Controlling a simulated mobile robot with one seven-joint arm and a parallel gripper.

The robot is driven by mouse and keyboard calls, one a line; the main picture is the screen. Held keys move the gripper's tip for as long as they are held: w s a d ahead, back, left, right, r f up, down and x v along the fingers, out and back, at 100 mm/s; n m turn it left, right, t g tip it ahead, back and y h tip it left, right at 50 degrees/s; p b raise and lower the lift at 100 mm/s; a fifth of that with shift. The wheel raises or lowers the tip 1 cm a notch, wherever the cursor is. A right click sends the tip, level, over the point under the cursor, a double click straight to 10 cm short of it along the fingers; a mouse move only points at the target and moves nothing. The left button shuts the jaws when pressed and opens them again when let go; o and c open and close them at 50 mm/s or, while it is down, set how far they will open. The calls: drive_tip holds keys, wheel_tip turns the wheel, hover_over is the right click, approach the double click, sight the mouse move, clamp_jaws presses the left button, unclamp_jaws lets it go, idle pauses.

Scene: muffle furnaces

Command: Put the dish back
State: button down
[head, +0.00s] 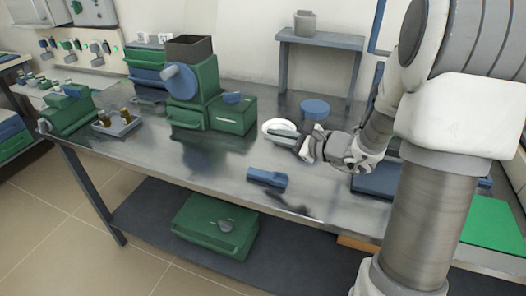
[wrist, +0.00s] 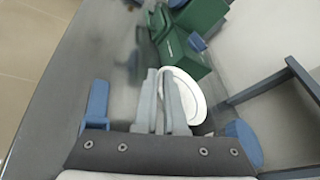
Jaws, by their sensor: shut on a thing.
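The dish (head: 274,126) is a round white plate near the middle of the metal bench, right of the green furnace-like unit. My gripper (head: 287,138) reaches in from the right and is shut on the dish's near edge. In the wrist view, the dish (wrist: 195,93) shows at the fingers (wrist: 161,75), with its rim passing between them and most of its face to the right. The right finger hides part of the dish. I cannot tell whether the dish touches the bench.
A blue round block (head: 314,109) stands just behind the gripper. A blue tool-like block (head: 267,178) lies near the front edge. A green furnace (head: 193,95) and green box (head: 233,116) stand left. A small shelf (head: 320,40) stands behind.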

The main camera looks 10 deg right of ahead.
drive_tip(key=b, duration=0.1)
hover_over(262, 156)
wheel_tip(262, 156, down, 4)
drive_tip(key=shift+f, duration=0.1)
drive_tip(key=shift+f+b, duration=0.95)
drive_tip(key=shift+f, duration=0.95)
drive_tip(key=shift+f+b, duration=0.25)
drive_tip(key=shift+b, duration=0.05)
drive_tip(key=c, duration=1)
unclamp_jaws()
drive_tip(key=shift+r, duration=0.1)
